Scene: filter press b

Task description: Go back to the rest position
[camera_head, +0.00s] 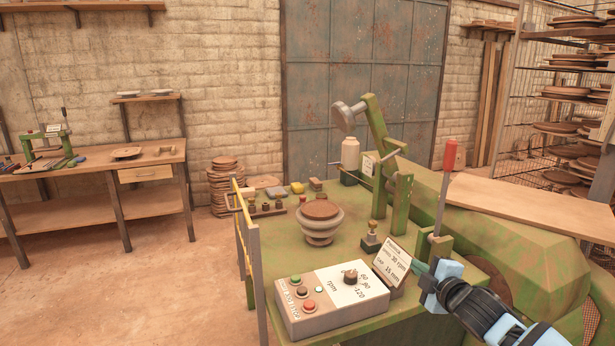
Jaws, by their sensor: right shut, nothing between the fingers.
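My right gripper (424,276) comes in from the lower right of the head view, light blue and black. It is shut and holds nothing. It is just right of the small tilted sign card (392,261) at the green machine's front right; I cannot tell whether they touch. My left gripper is not in view.
The green machine table (350,239) carries a grey control box (331,297) with buttons and a knob, and a pale bowl-shaped piece (319,228) with a brown top. A lever arm (378,130) rises behind. A yellow rail (241,222) edges the left side. Open floor lies left.

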